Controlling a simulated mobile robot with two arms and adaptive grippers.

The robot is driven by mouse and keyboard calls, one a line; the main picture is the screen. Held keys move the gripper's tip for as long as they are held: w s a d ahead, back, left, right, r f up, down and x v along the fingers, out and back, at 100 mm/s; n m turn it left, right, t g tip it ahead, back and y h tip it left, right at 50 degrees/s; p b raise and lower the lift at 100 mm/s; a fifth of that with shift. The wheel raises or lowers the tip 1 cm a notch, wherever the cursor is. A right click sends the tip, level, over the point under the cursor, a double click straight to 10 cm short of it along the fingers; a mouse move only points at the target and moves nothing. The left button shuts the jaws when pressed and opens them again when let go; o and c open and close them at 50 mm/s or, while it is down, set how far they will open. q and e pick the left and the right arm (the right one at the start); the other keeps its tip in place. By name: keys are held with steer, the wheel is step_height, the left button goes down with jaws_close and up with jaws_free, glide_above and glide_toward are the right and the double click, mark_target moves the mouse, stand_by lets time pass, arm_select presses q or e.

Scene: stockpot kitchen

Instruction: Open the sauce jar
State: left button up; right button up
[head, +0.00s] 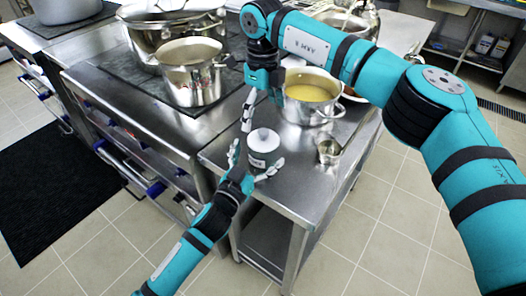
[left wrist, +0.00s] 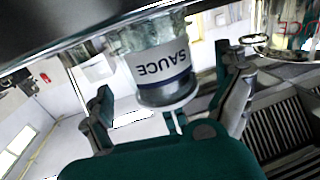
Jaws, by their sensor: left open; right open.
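The sauce jar (head: 264,157) stands upright on the steel counter with its knobbed white lid (head: 263,139) on. In the left wrist view the jar (left wrist: 160,66) appears upside down, with its "SAUCE" label showing. My left gripper (head: 255,158) is open, with one finger on either side of the jar; whether they touch it is unclear. My right gripper (head: 262,111) is open above and behind the jar, pointing down, with nothing between its fingers.
A pot of yellow soup (head: 312,96) stands just behind and right of the jar. A small metal cup (head: 329,151) is to the right. A stove with a large steel pot (head: 191,72) is at left. The counter's front edge (head: 257,197) is close to the jar.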

mark_target(263, 148)
arm_select(q)
steer(key=x, duration=0.3)
steer(key=shift+w+d+f, duration=0.1)
steer(key=shift+w, duration=0.15)
arm_select(e)
steer(key=shift+w+d, duration=0.1)
steer(key=shift+w, duration=0.05)
